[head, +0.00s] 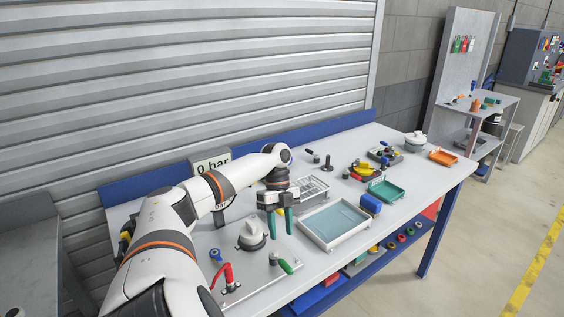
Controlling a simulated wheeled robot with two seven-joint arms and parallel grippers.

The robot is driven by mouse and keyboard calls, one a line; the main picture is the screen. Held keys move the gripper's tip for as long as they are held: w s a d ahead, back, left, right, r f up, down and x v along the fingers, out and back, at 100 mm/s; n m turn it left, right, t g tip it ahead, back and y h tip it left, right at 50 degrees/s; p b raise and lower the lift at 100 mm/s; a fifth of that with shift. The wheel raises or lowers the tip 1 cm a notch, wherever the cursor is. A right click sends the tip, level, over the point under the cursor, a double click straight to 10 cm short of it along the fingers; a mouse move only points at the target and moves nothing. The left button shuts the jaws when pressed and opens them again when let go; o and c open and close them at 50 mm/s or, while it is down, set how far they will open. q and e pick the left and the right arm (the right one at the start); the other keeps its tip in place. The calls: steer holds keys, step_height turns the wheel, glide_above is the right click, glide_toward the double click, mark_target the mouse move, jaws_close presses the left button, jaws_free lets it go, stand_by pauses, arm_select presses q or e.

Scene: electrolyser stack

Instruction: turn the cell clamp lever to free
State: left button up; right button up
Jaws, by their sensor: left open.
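My left arm reaches in from the lower left. My left gripper (281,221) points down over the workbench with its green-tipped fingers apart and nothing visible between them. On the grey plate below stand a red lever (226,273), a lever with a green handle (284,266) and a round pale fitting (251,234). The gripper is above and behind the green handle, apart from it. Further right is a small fixture with a yellow part (363,171), and a black-handled lever (311,153) stands behind it. I cannot tell which of these is the cell clamp lever. My right gripper is out of view.
A display (212,168) reading "0 bar" stands behind my arm. A blue backboard borders the bench.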

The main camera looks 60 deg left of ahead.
arm_select(q)
steer(key=shift+b+v, duration=0.3)
steer(key=shift+v, duration=1.5)
steer(key=shift+d+f, duration=0.1)
